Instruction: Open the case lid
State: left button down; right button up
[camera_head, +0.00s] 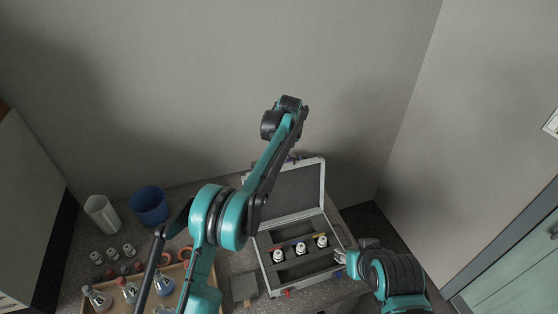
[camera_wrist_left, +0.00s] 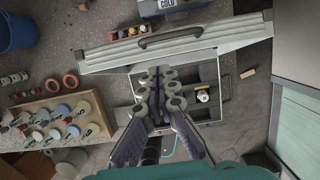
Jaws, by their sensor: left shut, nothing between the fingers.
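The silver case (camera_head: 272,287) stands on the bench with its lid (camera_head: 297,190) raised at the back, showing a dark inner face. Several dark compartments and three white bottles (camera_head: 300,248) show inside. In the left wrist view the lid (camera_wrist_left: 105,58) crosses the upper part, with a dark handle (camera_wrist_left: 170,37) on its outer side. My left gripper (camera_wrist_left: 160,78) is shut and empty, in front of the lid in that view; the arm reaches over the case in the head view. My right gripper (camera_head: 341,257) is at the case's right edge; its fingers are too small to read.
Left of the case are a wooden tray (camera_wrist_left: 60,105) of flasks, orange rings (camera_wrist_left: 70,81), a blue bin (camera_head: 149,206) and a white cup (camera_head: 102,214). A grey pad (camera_head: 244,288) lies beside the case. A box marked COLD (camera_wrist_left: 165,6) is behind the lid.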

notch_tip(320, 180, up, 8)
jog(key=p, duration=0.8)
pick_arm(q)
jog(key=w+a+r+n+b, duration=0.4)
jog(key=w+r, duration=0.1)
jog(key=r, duration=0.4)
jog(key=s+a+r+n+t+b, duration=0.1)
jog(key=s+a+r+n+b, duration=0.1)
jog(key=s+a+n+b, duration=0.6)
jog(key=s+a+r+n+t+b, duration=0.1)
jog(key=s+a+n+t+b, duration=0.1)
jog(key=s+n, duration=0.65)
jog(key=s+a+f+n+b, duration=0.1)
jog(key=s+f+n+b, duration=0.2)
jog(key=s+f, duration=0.4)
jog(key=s+a+f+n+t+b, duration=0.1)
jog(key=s+a+f+n+b, duration=0.1)
jog(key=s+f, duration=0.5)
jog(key=s+a+f+n+b, duration=0.2)
jog(key=s+f+n+b, duration=0.3)
jog(key=s, duration=1)
notch_tip(320, 180, down, 3)
jog(key=shift+s+r+n+t+h, duration=0.1)
jog(key=shift+s+n+t+h, duration=0.25)
jog(key=shift+n, duration=0.5)
pick_arm(e)
notch_tip(320, 180, down, 24)
jog(key=shift+w+d, duration=0.4)
